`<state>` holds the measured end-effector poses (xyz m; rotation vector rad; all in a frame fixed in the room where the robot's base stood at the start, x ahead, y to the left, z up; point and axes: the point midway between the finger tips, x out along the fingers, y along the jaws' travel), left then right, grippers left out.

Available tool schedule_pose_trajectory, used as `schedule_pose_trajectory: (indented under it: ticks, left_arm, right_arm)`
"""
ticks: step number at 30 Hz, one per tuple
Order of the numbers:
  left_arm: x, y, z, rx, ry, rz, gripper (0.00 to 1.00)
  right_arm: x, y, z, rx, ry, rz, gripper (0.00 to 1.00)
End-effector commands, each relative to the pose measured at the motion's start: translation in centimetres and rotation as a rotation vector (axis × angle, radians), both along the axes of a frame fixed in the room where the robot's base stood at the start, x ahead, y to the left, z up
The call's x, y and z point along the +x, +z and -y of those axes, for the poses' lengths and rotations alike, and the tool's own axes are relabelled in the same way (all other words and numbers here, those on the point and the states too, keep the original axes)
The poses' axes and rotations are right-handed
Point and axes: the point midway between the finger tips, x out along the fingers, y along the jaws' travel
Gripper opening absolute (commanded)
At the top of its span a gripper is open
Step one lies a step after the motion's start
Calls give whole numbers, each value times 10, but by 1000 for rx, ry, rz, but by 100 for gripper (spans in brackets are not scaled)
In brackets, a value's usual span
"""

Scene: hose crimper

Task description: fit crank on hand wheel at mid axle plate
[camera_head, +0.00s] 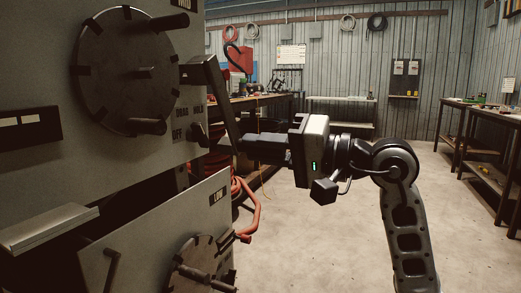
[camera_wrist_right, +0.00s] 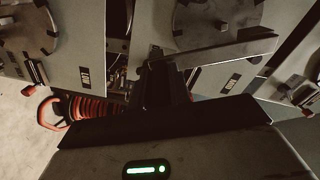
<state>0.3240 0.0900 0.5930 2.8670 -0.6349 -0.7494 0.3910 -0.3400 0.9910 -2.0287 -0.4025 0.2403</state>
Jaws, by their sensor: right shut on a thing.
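The crank (camera_head: 217,95) is a dark angled bar with a short end piece pointing left towards the upper panel. My right gripper (camera_head: 232,144) is shut on its lower end and holds it upright in front of the panel's right edge. In the wrist view my right gripper (camera_wrist_right: 160,72) grips one end of the crank (camera_wrist_right: 225,50), which reaches right. A large notched hand wheel (camera_head: 115,75) with protruding pegs is on the upper panel, left of the crank and apart from it. My left gripper is not in view.
A lower tilted panel (camera_head: 135,245) carries another wheel (camera_head: 200,265) with a handle. A red hose (camera_head: 252,210) hangs beside it. A grey ledge (camera_head: 48,228) juts out at left. Workbenches (camera_head: 475,115) stand at the right; the floor (camera_head: 330,220) between is clear.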

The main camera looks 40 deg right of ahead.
Motion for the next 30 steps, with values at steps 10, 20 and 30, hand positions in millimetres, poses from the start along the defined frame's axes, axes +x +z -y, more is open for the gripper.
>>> schedule_pose_trajectory:
  ticks: [10,20,30]
  left_arm:
    - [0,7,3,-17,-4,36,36]
    - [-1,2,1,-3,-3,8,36]
    - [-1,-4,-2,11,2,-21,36]
  right_arm:
    - [10,2,-5,3,0,4,0]
    - [34,2,-14,3,-2,5,0]
    - [57,1,-24,2,-2,5,0]
